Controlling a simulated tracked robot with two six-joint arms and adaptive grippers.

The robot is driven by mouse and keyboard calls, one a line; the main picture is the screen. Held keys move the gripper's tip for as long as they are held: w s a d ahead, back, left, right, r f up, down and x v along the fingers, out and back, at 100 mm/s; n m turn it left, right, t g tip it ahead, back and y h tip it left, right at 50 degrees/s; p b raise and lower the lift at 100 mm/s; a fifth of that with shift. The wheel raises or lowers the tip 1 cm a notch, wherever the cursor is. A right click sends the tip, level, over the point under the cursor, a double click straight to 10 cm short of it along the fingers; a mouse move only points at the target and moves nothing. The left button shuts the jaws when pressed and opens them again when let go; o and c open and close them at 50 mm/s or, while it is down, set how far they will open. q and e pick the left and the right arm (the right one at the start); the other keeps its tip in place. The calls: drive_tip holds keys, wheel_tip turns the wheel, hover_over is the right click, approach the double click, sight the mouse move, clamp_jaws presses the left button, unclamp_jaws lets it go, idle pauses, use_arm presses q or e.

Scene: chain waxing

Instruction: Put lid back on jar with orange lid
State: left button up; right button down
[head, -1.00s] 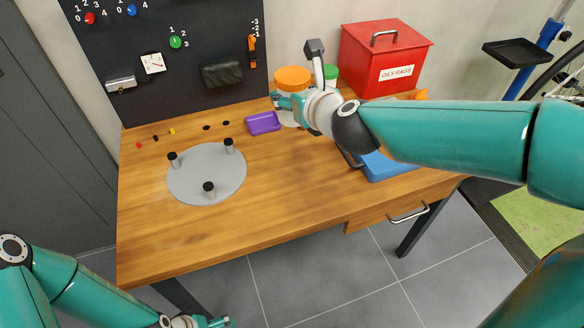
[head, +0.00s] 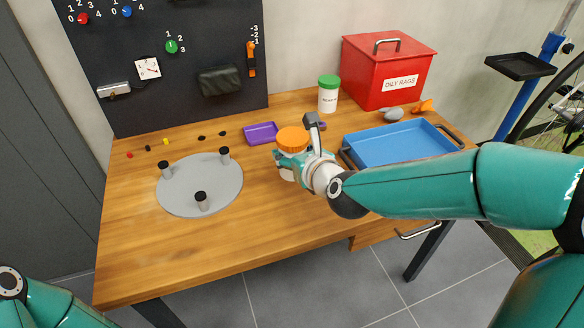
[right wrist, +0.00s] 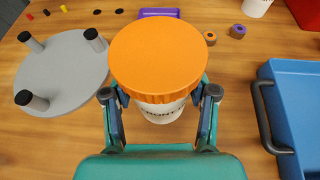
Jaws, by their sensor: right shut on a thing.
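The jar with the orange lid (head: 292,139) is in my right gripper (head: 284,160), over the middle of the table. The right wrist view shows the wide round lid (right wrist: 158,55) from above, with part of the white jar body (right wrist: 162,112) below it. The fingers of my right gripper (right wrist: 160,97) are shut around the jar from both sides, just under or at the lid's rim. The lid sits over the jar's mouth; I cannot tell how firmly. Whether the jar's bottom touches the table is hidden. My left gripper is out of view.
A grey disc with three black-capped posts (head: 225,190) lies left. A purple tray (head: 261,133) is behind the jar. A green-lidded white jar (head: 328,97), a red oily-rags box (head: 385,75) and a blue tray (head: 400,146) stand right. The table's front left is clear.

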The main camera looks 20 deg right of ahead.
drive_tip(key=shift+f+b, duration=0.7)
drive_tip(key=shift+f, duration=1.45)
drive_tip(key=shift+f, duration=0.1)
drive_tip(key=shift+c, duration=1.6)
unclamp_jaws()
